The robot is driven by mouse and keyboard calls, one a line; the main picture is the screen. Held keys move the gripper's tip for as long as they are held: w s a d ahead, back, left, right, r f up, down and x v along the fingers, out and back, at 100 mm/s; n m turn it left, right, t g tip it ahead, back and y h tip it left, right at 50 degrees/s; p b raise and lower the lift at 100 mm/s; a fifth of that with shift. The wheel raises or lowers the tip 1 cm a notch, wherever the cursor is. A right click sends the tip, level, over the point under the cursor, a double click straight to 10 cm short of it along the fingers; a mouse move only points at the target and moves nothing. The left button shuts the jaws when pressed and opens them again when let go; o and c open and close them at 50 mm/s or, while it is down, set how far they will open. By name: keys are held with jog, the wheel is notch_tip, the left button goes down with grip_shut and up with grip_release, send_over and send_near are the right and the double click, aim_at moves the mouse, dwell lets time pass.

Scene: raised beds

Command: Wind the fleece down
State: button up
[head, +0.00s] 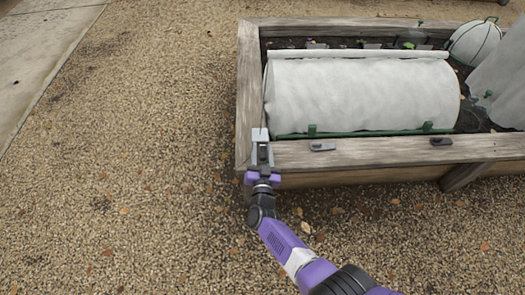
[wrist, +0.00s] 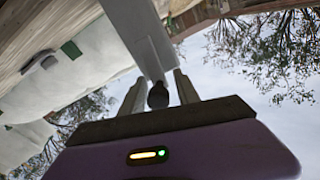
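The white fleece (head: 365,92) is draped over a low tunnel in the raised bed, with a pale roll or bar (head: 358,54) along its far upper side. Its near edge hangs close to a green rail (head: 365,133) with upright green clips. My gripper (head: 261,150) is at the bed's near left corner, by a light grey block. In the wrist view, my two fingers (wrist: 160,92) stand apart on either side of a dark round knob (wrist: 158,96), with slim gaps showing. A pale grey bar (wrist: 140,35) extends just beyond the knob. The knob is hidden in the head view.
The wooden bed frame (head: 400,151) carries small dark fittings (head: 322,147) on its near board. A white ribbed dome (head: 474,42) and another white cover (head: 503,85) stand at right. Open gravel (head: 130,150) lies left and in front, with a paved path (head: 35,50) at far left.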

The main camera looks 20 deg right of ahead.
jog(key=shift+s, duration=0.1)
jog(key=p+v, duration=0.3)
jog(key=v, duration=0.4)
jog(key=shift+s+a, duration=0.1)
jog(key=shift+s, duration=0.2)
